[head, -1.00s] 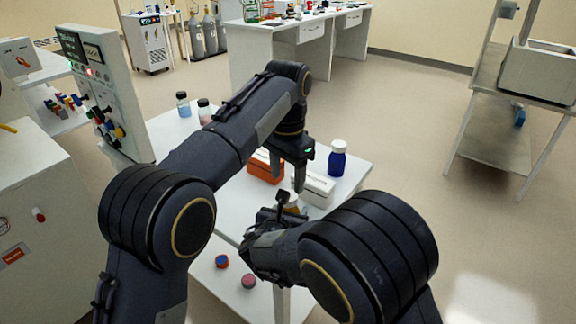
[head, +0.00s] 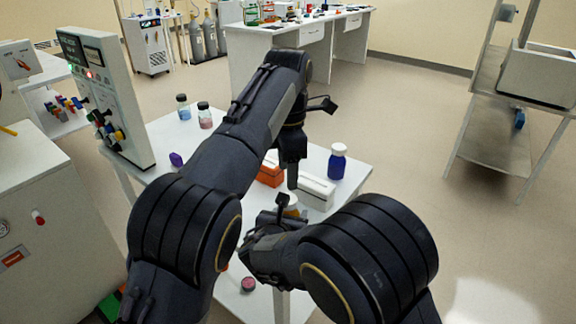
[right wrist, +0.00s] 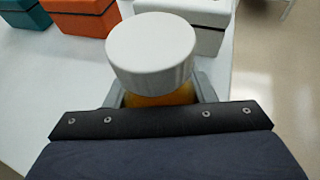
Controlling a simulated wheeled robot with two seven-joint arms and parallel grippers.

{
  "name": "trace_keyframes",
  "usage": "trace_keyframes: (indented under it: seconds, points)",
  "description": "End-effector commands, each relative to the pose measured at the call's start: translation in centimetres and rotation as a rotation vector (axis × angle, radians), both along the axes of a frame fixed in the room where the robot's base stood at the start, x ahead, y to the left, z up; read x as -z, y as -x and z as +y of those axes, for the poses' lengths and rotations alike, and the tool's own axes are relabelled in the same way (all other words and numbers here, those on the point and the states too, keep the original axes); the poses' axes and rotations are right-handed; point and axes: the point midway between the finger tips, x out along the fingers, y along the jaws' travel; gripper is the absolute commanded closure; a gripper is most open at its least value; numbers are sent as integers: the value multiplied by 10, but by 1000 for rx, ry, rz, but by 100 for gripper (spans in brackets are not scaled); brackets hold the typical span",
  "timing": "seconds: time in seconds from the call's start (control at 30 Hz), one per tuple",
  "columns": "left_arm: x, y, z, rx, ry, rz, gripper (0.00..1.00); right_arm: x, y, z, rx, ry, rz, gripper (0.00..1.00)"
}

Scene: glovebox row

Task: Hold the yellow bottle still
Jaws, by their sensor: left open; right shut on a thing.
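The yellow bottle has a white cap (right wrist: 152,48) and a yellow body (right wrist: 160,97) in the right wrist view. In the head view, only a bit of the bottle (head: 292,207) shows behind my right gripper (head: 283,212). My right gripper is shut around the bottle's body below the cap; the bottle looks upright at the table's near edge. My left gripper (head: 292,178) points down above the table, just beyond the bottle, apart from it. It is open, though its fingers are seen nearly edge-on.
On the white table (head: 345,205) stand a white box (head: 317,191), an orange box (head: 270,174), a blue bottle (head: 337,162), two small dark-capped bottles (head: 204,115) and a purple item (head: 176,159). A pink-topped item (head: 248,284) is lower down. A control panel (head: 125,110) rises at left.

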Motion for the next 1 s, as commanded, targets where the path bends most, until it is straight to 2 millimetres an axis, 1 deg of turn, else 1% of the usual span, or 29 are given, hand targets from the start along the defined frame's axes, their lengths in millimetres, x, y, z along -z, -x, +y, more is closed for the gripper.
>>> trace_keyframes:
  seconds: [0.03, 0.1, 0.2, 0.33, 0.67, 0.77, 1.0]
  points:
    - [-1, 0, -1, -73, 0, -1, 44, 0, 0, 0, 0, 0, -1, 100]
    - [-2, 1, -1, -165, 1, -1, 44, 0, 0, 0, 0, 0, -1, 100]
    - [-3, 1, -1, -250, 0, -2, 44, 0, 0, 0, 0, 0, -1, 100]
    - [-4, 1, -1, -289, 0, -2, 44, 0, 0, 0, 0, 0, -1, 100]
    - [-1, 1, -1, -290, -1, -1, 44, 0, 0, 0, 0, 0, -1, 100]
    - [7, 1, -1, -289, -1, 1, 44, 0, 0, 0, 0, 0, -1, 100]
    - [43, 2, -1, -289, -2, 1, 44, 0, 0, 0, 0, 0, -1, 100]
